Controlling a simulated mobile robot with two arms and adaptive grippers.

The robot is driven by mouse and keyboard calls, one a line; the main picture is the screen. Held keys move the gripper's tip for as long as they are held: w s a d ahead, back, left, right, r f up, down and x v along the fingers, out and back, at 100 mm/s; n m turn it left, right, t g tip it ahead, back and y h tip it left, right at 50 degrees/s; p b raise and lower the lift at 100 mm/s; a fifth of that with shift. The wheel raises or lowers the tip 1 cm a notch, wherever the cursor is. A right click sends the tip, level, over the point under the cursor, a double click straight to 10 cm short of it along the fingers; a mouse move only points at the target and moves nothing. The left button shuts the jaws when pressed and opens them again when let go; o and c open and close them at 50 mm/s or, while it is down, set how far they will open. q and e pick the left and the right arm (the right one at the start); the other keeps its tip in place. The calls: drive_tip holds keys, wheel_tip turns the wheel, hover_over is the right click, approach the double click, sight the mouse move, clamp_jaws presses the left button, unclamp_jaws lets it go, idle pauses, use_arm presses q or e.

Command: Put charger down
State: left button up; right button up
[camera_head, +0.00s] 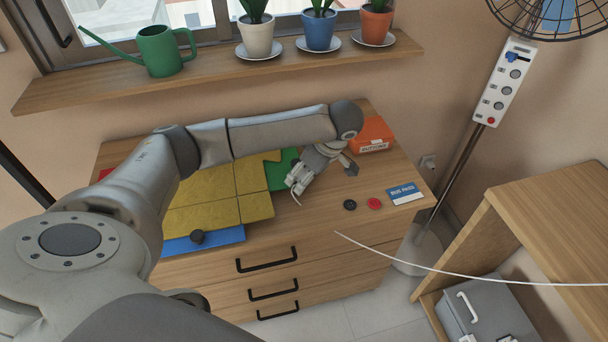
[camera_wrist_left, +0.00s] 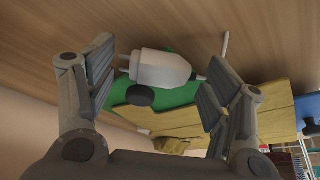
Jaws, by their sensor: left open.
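My left gripper (camera_head: 318,174) is low over the right part of the wooden dresser top (camera_head: 325,222), next to the green cloth. Its fingers are open. The white charger (camera_wrist_left: 163,68) lies between the two fingers in the left wrist view, with gaps on both sides. Its prongs point left in that view, and a thin white cable end (camera_wrist_left: 225,44) shows to its right. In the head view the charger (camera_head: 297,179) is partly hidden by the gripper. It appears to be at the dresser top; exact contact is hard to tell. My right gripper is not in view.
Yellow cloth (camera_head: 213,186), green cloth (camera_head: 281,171) and blue cloth (camera_head: 205,241) cover the dresser's left and middle. An orange box (camera_head: 372,135), black disc (camera_head: 349,204), red disc (camera_head: 374,203) and bus pass (camera_head: 404,194) lie right. A white cord (camera_head: 470,272) crosses the foreground.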

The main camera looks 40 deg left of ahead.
use_arm(q)
drive_tip(key=c, duration=1.1)
